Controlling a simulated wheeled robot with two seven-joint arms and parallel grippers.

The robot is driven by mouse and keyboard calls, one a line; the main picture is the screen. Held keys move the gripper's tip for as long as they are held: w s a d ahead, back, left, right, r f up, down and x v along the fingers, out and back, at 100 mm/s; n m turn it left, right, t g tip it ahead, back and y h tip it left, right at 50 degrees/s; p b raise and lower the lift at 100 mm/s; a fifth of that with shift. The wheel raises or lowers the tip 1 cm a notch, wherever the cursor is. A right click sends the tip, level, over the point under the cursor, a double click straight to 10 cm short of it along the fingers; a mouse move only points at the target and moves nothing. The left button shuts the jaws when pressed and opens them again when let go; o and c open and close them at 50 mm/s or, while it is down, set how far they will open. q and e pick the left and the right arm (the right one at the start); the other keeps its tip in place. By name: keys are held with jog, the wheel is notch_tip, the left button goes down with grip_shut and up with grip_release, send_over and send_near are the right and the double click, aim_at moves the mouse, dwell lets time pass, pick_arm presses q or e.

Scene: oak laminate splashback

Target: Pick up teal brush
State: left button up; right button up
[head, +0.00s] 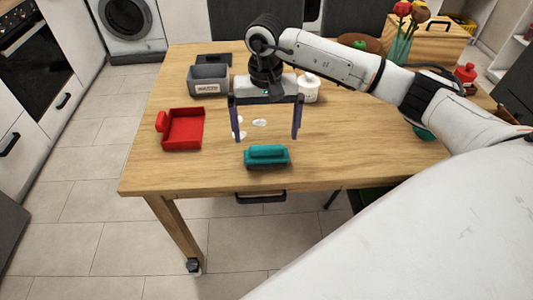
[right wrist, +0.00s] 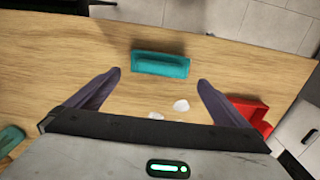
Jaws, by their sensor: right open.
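The teal brush (head: 267,158) lies near the front edge of the wooden table. In the right wrist view the teal brush (right wrist: 160,64) is just beyond and between the fingertips, not touching them. My right gripper (head: 267,138) is open and empty, its two dark fingers pointing down above the table behind the brush. It also shows in the right wrist view (right wrist: 159,78). My left gripper is not in view.
A red dustpan (head: 184,128) lies to the left. White scraps (head: 260,122) lie between the fingers. A grey labelled bin (head: 209,80), a white jar (head: 309,90) and a wooden box (head: 428,42) stand farther back. The table's front edge is close to the brush.

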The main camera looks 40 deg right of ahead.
aim_at(266, 146)
jog(key=shift+s+a+f+p, duration=0.15)
jog(key=shift+f+p, duration=0.15)
jog(key=shift+f, duration=1.3)
jog(key=shift+s+f+p, duration=0.15)
jog(key=shift+f+p, duration=0.15)
jog(key=shift+f, duration=1.25)
jog(key=c, duration=0.8)
jog(key=shift+r+b, duration=0.55)
jog(key=shift+r, duration=4.55)
